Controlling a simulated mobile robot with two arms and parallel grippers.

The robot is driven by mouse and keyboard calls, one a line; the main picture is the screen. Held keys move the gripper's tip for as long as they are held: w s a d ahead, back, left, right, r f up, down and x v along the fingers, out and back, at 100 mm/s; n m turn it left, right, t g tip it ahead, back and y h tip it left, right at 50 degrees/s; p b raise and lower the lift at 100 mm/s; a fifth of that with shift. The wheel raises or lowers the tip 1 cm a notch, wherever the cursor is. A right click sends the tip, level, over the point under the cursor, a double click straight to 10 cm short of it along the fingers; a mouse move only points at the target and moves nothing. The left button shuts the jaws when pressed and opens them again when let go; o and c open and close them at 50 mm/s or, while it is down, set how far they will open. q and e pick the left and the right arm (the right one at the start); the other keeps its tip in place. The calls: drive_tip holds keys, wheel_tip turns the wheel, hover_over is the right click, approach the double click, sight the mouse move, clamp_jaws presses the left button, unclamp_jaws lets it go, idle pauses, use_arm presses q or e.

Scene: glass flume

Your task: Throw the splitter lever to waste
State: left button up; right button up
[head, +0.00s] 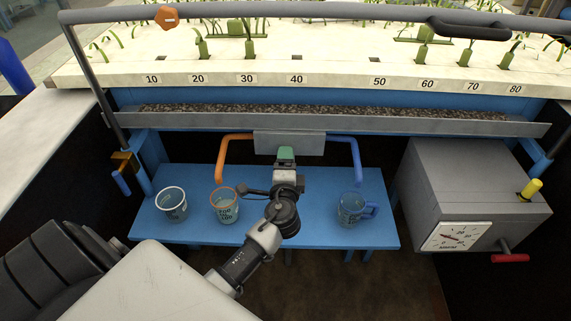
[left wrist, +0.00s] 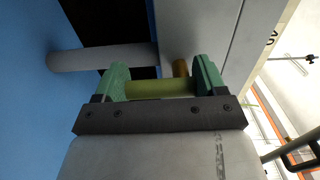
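The grey splitter box (head: 267,143) hangs under the trough, with an orange pipe (head: 236,137) on its left and a blue pipe (head: 345,138) on its right. My left gripper (head: 286,153) is in front of the box and hides part of it. In the left wrist view its green fingers (left wrist: 162,80) stand well apart. A yellow-green bar (left wrist: 160,88), which looks like the lever's grip, spans the gap between them, beside a small brass-coloured piece (left wrist: 180,68). I cannot tell whether the fingers touch its ends. The lever is hidden in the head view. My right gripper is not in view.
A blue bench (head: 300,231) holds a white-rimmed cup (head: 172,208), an orange-rimmed cup (head: 225,210) and a blue-handled mug (head: 352,207). A grey box (head: 470,190) with a dial, yellow knob and red handle stands right. A grey rail (head: 330,11) crosses the top.

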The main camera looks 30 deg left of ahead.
use_arm(q)
drive_tip(key=o, duration=0.4)
drive_tip(key=shift+o, duration=0.2)
drive_tip(key=b+v, duration=0.1)
drive_tip(key=v, duration=1)
drive_tip(key=shift+a, duration=0.15)
